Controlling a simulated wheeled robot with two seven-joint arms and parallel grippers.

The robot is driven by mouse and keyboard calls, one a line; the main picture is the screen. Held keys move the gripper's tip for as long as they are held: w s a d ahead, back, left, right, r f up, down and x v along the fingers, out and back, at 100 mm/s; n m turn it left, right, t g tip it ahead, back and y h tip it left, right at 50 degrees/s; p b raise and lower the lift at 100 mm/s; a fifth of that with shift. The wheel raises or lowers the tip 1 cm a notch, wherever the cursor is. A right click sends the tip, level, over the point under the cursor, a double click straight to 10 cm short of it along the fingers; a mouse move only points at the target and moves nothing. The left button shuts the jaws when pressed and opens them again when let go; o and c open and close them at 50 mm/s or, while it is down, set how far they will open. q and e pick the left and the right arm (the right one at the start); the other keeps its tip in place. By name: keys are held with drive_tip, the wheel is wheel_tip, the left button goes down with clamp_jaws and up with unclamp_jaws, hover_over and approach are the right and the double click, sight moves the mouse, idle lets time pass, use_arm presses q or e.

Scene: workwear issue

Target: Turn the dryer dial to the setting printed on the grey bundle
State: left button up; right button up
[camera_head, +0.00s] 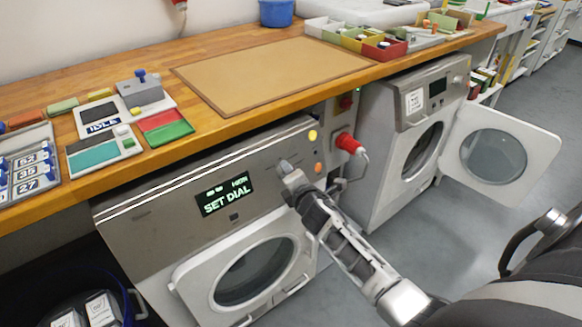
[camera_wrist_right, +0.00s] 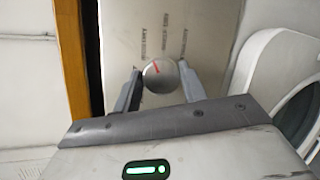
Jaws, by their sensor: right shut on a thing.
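The dryer (camera_head: 160,238) is the near machine under the counter, with its round door shut. Its green display (camera_head: 226,197) reads "SET DIAL", with smaller text above that looks like "HIGH". My right gripper (camera_head: 287,172) is at the dial on the dryer's panel and hides most of it. In the right wrist view the round grey dial (camera_wrist_right: 161,78) sits between the two fingers, which are shut on it. The dial has a red mark; the printed labels around it are too small to read. I cannot pick out the grey bundle for sure. My left gripper is not in view.
A second machine (camera_head: 408,103) stands to the right with its door (camera_head: 493,152) swung open. The wooden counter carries a tan mat (camera_head: 270,72), trays and boxes. Floor at right is clear.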

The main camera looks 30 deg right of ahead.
use_arm(q)
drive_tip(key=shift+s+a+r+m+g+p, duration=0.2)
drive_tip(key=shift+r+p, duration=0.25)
drive_tip(key=shift+p, duration=0.75)
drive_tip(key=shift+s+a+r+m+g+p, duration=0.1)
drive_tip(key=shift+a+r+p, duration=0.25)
drive_tip(key=shift+p, duration=0.8)
use_arm(e)
drive_tip(key=shift+m+g+y, duration=0.3)
drive_tip(key=shift+m+g, duration=0.5)
drive_tip(key=shift+m, duration=1.8)
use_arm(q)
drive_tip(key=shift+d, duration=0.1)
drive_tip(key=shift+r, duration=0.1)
use_arm(e)
drive_tip(key=o, duration=1)
use_arm(q)
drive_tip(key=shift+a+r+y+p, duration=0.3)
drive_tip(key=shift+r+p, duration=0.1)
drive_tip(key=shift+p, duration=0.65)
use_arm(e)
drive_tip(key=v, duration=1.6)
drive_tip(key=shift+w+r, duration=0.1)
